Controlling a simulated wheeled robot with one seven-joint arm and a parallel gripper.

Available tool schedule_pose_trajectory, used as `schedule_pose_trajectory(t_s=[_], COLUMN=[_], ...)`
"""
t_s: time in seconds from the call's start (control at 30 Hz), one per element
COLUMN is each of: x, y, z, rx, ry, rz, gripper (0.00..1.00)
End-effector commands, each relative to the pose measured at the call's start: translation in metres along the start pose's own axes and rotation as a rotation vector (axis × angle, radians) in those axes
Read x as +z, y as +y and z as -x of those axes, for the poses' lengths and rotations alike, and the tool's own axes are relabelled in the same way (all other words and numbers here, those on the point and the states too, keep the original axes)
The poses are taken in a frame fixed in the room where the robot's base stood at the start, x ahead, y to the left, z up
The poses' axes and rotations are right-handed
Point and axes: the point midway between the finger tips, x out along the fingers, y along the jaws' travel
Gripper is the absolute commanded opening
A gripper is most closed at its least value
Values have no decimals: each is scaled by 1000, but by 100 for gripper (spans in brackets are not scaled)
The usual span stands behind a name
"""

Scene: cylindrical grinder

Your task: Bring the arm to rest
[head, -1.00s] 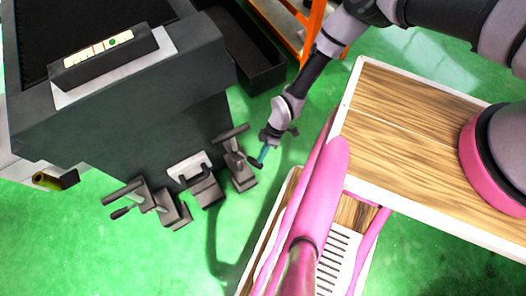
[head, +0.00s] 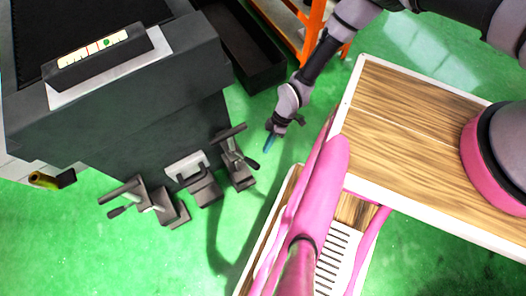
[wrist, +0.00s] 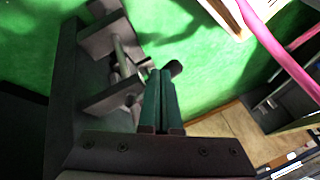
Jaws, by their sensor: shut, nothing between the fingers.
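My gripper (head: 268,143) hangs at the end of my arm, between the grey machine and my pink and wood base. In the wrist view my gripper (wrist: 160,80) shows two dark green fingers side by side, shut with nothing between them. The nearest lever clamp (head: 236,165) on the machine's front is just left of the gripper in the head view. In the wrist view clamp parts (wrist: 110,55) lie left of and behind the fingers. I cannot tell the exact gap between them.
The dark grey grinder (head: 120,110) fills the left, with more clamp fittings (head: 203,185) low on its front. A dark open bin (head: 245,55) and an orange frame (head: 325,35) stand behind my arm. Green floor (head: 235,225) is clear in front.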

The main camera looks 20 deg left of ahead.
Motion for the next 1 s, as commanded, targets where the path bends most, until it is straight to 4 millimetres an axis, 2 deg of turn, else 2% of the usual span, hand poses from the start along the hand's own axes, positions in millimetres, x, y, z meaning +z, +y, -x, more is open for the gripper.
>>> schedule_pose_trajectory(t_s=[0.1, 0.33, 0.6, 0.77, 0.83, 0.93, 1.0], x=[3, 10, 12, 12, 12, 13, 15], y=[-8, -20, -25, -24, -20, -3, 14], z=[29, 67, 80, 81, 87, 115, 149], rx=[-1, 0, -2, -1, 7, 35, 68], ry=[0, 1, 0, 0, -2, -13, -26], rz=[2, 2, 2, 1, -5, -36, -76], gripper=[0, 0, 0, 0, 0, 0, 0])
